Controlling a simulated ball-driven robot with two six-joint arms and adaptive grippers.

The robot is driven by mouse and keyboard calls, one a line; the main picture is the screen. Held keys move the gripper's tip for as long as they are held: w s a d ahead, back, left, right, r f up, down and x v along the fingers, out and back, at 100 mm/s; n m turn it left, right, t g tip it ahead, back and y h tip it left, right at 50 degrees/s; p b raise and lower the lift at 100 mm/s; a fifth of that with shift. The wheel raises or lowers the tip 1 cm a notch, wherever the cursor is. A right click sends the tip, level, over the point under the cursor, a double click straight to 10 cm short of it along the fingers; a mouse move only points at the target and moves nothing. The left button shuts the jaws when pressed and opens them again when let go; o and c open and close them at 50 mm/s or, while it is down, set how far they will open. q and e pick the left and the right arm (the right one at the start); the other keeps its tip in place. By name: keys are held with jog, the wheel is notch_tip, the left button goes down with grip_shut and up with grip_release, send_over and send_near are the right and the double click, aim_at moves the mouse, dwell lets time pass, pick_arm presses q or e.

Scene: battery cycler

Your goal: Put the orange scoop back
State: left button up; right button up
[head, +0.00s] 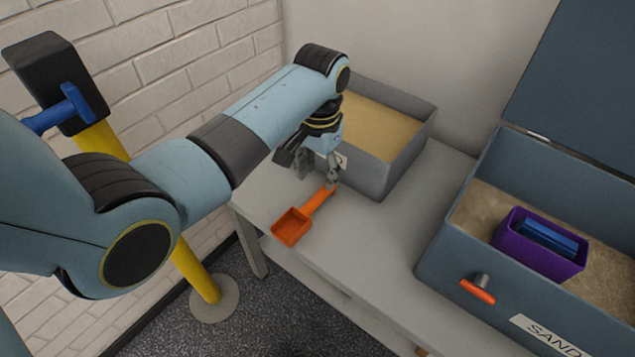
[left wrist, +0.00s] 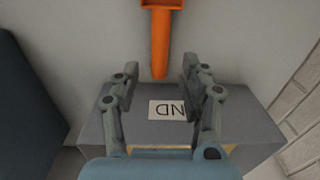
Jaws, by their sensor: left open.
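The orange scoop (head: 292,226) lies on the grey table, its square pan toward the front edge and its handle toward the grey sand tray (head: 383,178). My left gripper (head: 318,176) is open above the handle end, beside the tray's front wall. In the left wrist view the scoop handle (left wrist: 161,45) points down, and its end lies in line with the gap between the open fingertips (left wrist: 153,80). The fingers do not hold it. The tray, with a partly legible label (left wrist: 174,110), shows behind the fingers. My right gripper is not in view.
A blue-grey sand bin (head: 440,262) with a raised lid (head: 580,80) stands right of the tray. In it sits a purple container (head: 535,258) holding a blue object. An orange handle (head: 477,292) sticks out from its front. A yellow post (head: 195,275) stands left of the table.

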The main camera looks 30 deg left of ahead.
pick_arm(q)
notch_tip(320, 180, up, 4)
jog(key=shift+r+p, duration=0.1)
jog(key=shift+p, duration=0.25)
